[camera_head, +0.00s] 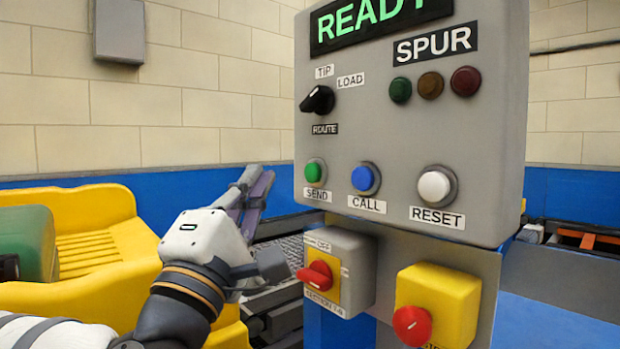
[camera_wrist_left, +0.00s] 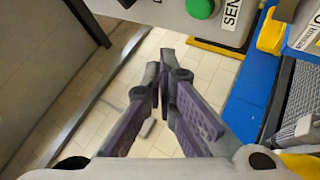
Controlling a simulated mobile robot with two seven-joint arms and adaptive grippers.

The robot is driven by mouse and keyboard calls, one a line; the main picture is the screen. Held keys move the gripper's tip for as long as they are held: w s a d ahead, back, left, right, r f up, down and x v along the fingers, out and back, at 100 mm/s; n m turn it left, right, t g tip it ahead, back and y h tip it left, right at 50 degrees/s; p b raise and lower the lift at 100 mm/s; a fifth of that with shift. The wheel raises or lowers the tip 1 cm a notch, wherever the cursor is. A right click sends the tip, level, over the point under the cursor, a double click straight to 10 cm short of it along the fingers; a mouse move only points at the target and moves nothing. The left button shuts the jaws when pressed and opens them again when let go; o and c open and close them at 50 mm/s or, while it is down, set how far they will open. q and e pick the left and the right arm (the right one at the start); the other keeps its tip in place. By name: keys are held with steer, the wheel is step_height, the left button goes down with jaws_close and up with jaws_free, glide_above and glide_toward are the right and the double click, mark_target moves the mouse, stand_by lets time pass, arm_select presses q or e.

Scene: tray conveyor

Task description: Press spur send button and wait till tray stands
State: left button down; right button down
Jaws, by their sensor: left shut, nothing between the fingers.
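The grey SPUR control panel (camera_head: 420,130) fills the right half of the head view, its display lit green with READY. The green SEND button (camera_head: 314,171) is at its lower left; it also shows at the top of the left wrist view (camera_wrist_left: 200,8). My left gripper (camera_head: 264,180) is shut and empty, pointing upward just left of the SEND button. In the left wrist view its fingertips (camera_wrist_left: 158,66) meet below the button, with a visible gap to it. I cannot make out a tray. My right gripper is not seen.
Blue CALL (camera_head: 364,179) and white RESET (camera_head: 435,187) buttons sit right of SEND. Below are a red rotary switch (camera_head: 316,277) and a red stop button on a yellow box (camera_head: 440,300). A yellow structure (camera_head: 95,240) with a green object (camera_head: 25,243) stands left.

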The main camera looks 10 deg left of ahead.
mark_target(313, 173)
arm_select(q)
steer(key=shift+w+d, duration=0.7)
steer(key=shift+w, duration=0.2)
steer(key=shift+w+d, duration=0.7)
steer(key=shift+w, duration=0.15)
steer(key=shift+w+d, duration=0.1)
steer(key=shift+w+d, duration=0.15)
steer(key=shift+w, duration=0.1)
steer(key=shift+w+d, duration=0.3)
steer(key=shift+w, duration=0.1)
stand_by(0.8)
steer(key=shift+s, duration=0.1)
steer(key=shift+s+a, duration=0.55)
steer(key=shift+s, duration=0.1)
